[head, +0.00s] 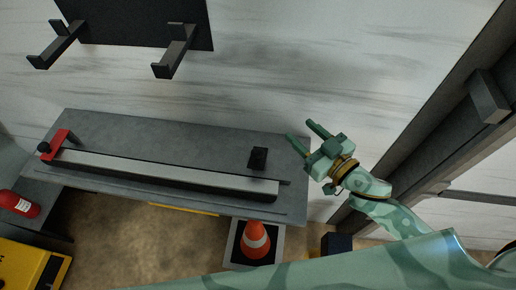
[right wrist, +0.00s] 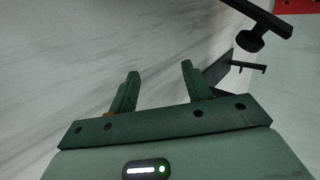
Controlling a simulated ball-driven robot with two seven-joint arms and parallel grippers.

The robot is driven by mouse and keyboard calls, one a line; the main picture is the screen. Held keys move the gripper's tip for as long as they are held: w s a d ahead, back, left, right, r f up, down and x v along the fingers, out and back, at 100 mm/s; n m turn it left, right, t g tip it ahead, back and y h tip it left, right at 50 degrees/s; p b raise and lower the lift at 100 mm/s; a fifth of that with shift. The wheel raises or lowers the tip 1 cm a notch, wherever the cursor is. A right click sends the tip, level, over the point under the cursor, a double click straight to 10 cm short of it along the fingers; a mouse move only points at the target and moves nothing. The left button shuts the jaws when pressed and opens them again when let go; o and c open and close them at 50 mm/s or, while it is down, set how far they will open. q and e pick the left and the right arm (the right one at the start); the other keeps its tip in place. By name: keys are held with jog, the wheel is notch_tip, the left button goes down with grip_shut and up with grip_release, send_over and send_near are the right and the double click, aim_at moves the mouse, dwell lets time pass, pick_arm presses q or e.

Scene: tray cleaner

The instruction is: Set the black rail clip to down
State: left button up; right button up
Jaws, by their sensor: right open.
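A black block-like piece (head: 258,158), which looks like the black rail clip, sits at the right end of a long pale rail (head: 165,172) on a grey bench top (head: 190,134). Whether it is up or down I cannot tell. My right gripper (head: 301,131) is open and empty, to the right of the clip and apart from it, fingers pointing up-left. Its two fingers also show in the right wrist view (right wrist: 160,69) with nothing between them. A black bar with a round knob (right wrist: 250,40) shows at the upper right there; I cannot tell surely whether it is the clip. My left gripper is not in view.
A red clip (head: 54,145) with a black knob is at the rail's left end. An orange cone (head: 255,240) stands in front of the bench. A red extinguisher (head: 18,203) and yellow case (head: 30,266) are at left. Black wall brackets (head: 176,52) are above.

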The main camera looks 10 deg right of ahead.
jog(key=s+a+n+g+y, duration=0.1)
jog(key=a+n+g+y, duration=0.15)
jog(key=y, duration=0.25)
jog(key=g+y, duration=0.4)
jog(key=g, duration=0.3)
send_near(258, 151)
jog(key=x, duration=1)
jog(key=shift+f, duration=0.1)
grip_shut()
